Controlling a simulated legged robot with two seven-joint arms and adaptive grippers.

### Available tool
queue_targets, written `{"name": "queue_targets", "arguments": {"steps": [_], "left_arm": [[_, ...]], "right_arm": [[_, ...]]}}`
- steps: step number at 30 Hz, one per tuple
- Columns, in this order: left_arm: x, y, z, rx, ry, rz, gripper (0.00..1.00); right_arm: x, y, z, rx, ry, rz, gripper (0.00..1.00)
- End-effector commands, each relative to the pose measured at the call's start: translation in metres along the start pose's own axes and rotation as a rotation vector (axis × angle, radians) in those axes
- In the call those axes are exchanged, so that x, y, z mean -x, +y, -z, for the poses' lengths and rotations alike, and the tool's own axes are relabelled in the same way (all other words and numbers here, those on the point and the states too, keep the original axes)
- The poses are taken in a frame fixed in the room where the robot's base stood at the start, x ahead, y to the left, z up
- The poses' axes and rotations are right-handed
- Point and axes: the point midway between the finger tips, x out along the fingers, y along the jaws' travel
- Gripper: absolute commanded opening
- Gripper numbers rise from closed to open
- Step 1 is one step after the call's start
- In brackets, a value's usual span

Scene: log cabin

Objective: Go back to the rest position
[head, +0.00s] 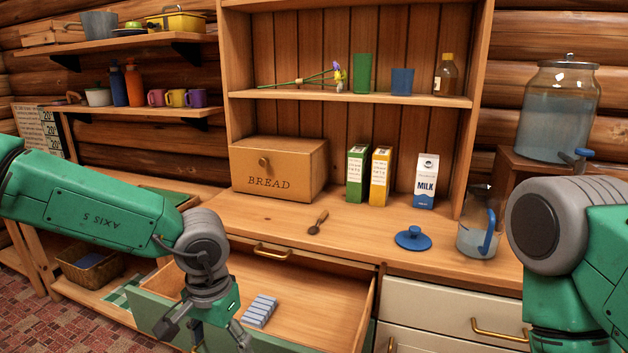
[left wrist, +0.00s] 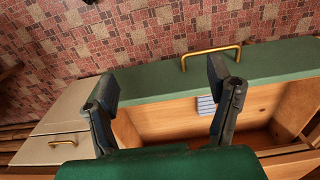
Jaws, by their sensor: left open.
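My left gripper (head: 205,335) hangs pointing down near the front edge of the open drawer (head: 318,284). In the left wrist view, my left gripper's two fingers (left wrist: 162,85) are spread wide with nothing between them, and the drawer's green front with its brass handle (left wrist: 211,54) lies below. A small ridged grey-blue object (head: 260,311) lies in the drawer, right of the gripper and apart from it. It also shows in the left wrist view (left wrist: 206,105), partly hidden by a finger. My right arm shows at the right edge, but its gripper is out of view.
The counter above the drawer holds a bread box (head: 279,169), cartons (head: 426,181), a small wooden scoop (head: 318,222), a blue lid (head: 413,238) and a glass pitcher (head: 477,228) close to my right arm. A water dispenser (head: 558,110) stands behind that arm.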

Motion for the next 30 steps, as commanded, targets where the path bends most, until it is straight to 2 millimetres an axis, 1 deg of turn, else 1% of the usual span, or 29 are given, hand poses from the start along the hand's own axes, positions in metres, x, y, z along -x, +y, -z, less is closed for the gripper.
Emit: {"name": "queue_targets", "arguments": {"steps": [1, 8, 11, 17, 20, 23, 24, 26, 27, 29, 30], "left_arm": [[-0.012, -0.002, -0.004, 0.007, -0.002, 0.025, 0.74], [-0.052, -0.016, -0.016, 0.052, 0.018, 0.127, 0.74], [-0.072, -0.023, -0.025, 0.074, 0.037, 0.177, 0.74], [-0.123, -0.038, -0.048, 0.111, 0.098, 0.278, 0.74], [-0.156, -0.044, -0.064, 0.125, 0.143, 0.318, 0.74], [-0.195, -0.049, -0.09, 0.134, 0.198, 0.335, 0.74], [-0.21, -0.05, -0.103, 0.137, 0.219, 0.329, 0.74], [-0.232, -0.049, -0.124, 0.143, 0.242, 0.306, 0.74], [-0.245, -0.048, -0.139, 0.148, 0.249, 0.284, 0.74], [-0.263, -0.045, -0.164, 0.159, 0.248, 0.242, 0.74], [-0.273, -0.042, -0.182, 0.167, 0.239, 0.21, 0.74]], "right_arm": [[-0.003, 0.0, 0.0, 0.0, 0.0, 0.0, 0.32], [-0.011, 0.0, 0.0, 0.0, 0.001, 0.0, 0.32], [-0.016, 0.0, 0.0, 0.0, 0.001, 0.0, 0.32], [-0.028, 0.0, -0.002, 0.0, 0.0, 0.0, 0.32], [-0.037, 0.0, -0.002, 0.0, 0.0, 0.0, 0.32], [-0.049, 0.0, -0.003, 0.0, 0.0, 0.0, 0.32], [-0.054, 0.0, -0.003, 0.0, 0.0, 0.0, 0.32], [-0.062, 0.0, -0.003, 0.0, 0.0, 0.0, 0.32], [-0.067, -0.001, -0.004, 0.0, 0.0, 0.0, 0.32], [-0.074, -0.001, -0.004, 0.0, 0.0, 0.0, 0.32], [-0.078, -0.001, -0.004, 0.0, 0.0, 0.0, 0.32]]}}
